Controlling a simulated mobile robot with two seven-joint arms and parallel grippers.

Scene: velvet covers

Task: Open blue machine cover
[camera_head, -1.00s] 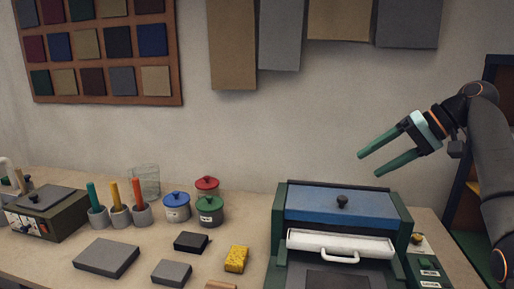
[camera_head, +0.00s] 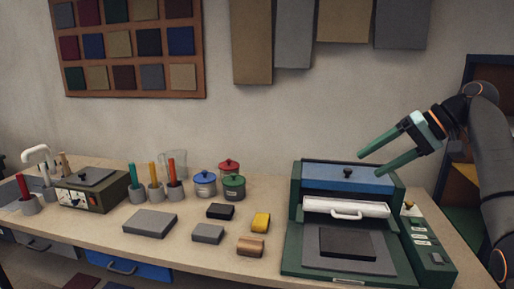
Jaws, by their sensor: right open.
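The machine (camera_head: 292,232) is a dark green box at the right of the bench. Its blue cover (camera_head: 325,173) lies closed across the top, with a small black knob (camera_head: 348,174) in the middle. A white roller bar with a white handle (camera_head: 346,214) sits in front, above a grey bed with a dark pad (camera_head: 347,244). My right gripper (camera_head: 374,163) is open and empty. In the picture its fingertips overlap the back right of the blue cover; I cannot tell the exact gap. My left gripper is not in view.
Lidded pots (camera_head: 205,184), grey blocks (camera_head: 150,223), a yellow sponge (camera_head: 260,223) and tool cups stand left of the machine. A button panel (camera_head: 425,244) lies at its right. Cloth samples (camera_head: 401,24) hang on the wall behind.

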